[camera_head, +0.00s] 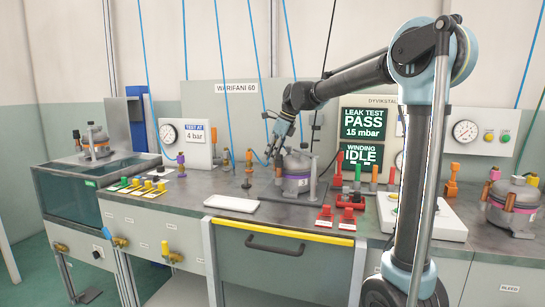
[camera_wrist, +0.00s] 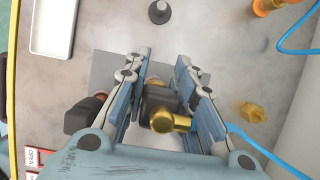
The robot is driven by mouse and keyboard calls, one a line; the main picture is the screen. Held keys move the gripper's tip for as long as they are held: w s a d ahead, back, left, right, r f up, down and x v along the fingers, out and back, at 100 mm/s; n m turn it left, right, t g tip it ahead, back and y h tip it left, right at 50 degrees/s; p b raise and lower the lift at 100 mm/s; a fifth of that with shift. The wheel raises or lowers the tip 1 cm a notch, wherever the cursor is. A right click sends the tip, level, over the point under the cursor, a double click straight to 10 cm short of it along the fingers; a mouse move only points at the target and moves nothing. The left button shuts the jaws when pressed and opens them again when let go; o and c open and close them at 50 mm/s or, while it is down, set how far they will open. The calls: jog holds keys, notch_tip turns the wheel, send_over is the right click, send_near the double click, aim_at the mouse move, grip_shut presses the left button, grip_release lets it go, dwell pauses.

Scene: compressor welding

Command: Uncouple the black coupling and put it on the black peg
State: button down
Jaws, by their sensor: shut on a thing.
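My gripper (camera_head: 272,152) is at the left side of the grey compressor (camera_head: 298,170) with the purple band, on the middle bench. In the wrist view my gripper (camera_wrist: 160,85) has its two fingers closed on the black coupling (camera_wrist: 157,103), a dark block with a brass end. Whether the coupling still sits on a compressor stub cannot be told, as the fingers and palm hide much of it. The black peg (camera_wrist: 160,12) is a dark round base with a short stub, standing empty on the bench.
A white tray (camera_head: 231,203) lies at the bench front. Orange fittings (camera_head: 248,165) and blue hoses stand behind and left. Red blocks (camera_head: 325,214) sit at the front right. Yellow and green blocks (camera_head: 148,185) lie left. Bare bench surrounds the peg.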

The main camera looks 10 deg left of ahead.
jog(key=shift+r, duration=0.4)
jog(key=shift+r, duration=1.9)
jog(key=c, duration=2)
grip_release()
grip_shut()
